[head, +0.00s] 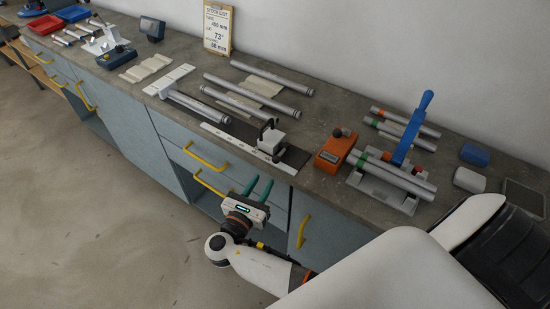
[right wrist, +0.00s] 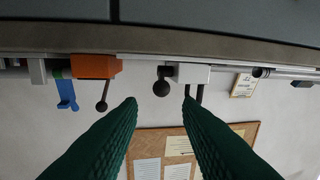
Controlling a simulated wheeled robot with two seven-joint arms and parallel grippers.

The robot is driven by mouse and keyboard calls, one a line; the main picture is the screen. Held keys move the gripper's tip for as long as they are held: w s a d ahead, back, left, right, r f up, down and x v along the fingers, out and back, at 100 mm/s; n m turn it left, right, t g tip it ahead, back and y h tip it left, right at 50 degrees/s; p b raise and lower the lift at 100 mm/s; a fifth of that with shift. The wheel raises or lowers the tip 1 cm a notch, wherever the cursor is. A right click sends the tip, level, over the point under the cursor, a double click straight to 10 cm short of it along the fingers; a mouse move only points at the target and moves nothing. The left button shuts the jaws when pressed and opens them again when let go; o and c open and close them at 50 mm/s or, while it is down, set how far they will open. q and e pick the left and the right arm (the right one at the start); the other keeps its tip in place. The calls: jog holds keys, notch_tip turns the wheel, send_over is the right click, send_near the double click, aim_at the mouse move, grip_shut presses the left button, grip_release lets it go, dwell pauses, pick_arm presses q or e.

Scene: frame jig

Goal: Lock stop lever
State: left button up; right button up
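The stop is a white block (head: 271,139) with a black handle, sitting on the flat rail (head: 235,140) near the bench's front edge. In the right wrist view, which is upside down, the block (right wrist: 192,73) shows a black ball-ended lever (right wrist: 161,86) at its side. Whether the lever is locked cannot be told. My right gripper (head: 259,184) is in front of the bench, with its teal fingers apart and nothing between them. In the right wrist view the ball appears just beyond the gap between the fingertips (right wrist: 159,103), apart from them. My left gripper is out of view.
An orange box (head: 333,152) with a dark knob stands right of the stop. Beyond it is a grey fixture holding tubes and a blue lever (head: 412,128). More tubes (head: 265,92) lie behind the rail. Yellow drawer handles (head: 205,157) stick out from the bench front.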

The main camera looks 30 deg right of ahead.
aim_at(275, 162)
jog(key=p+x, duration=0.1)
jog(key=x, duration=0.7)
jog(key=shift+w+a+p, duration=0.1)
jog(key=shift+p, duration=0.2)
jog(key=shift+w+d, duration=0.3)
jog(key=shift+d, duration=0.35)
jog(key=shift+c, duration=0.5)
grip_shut()
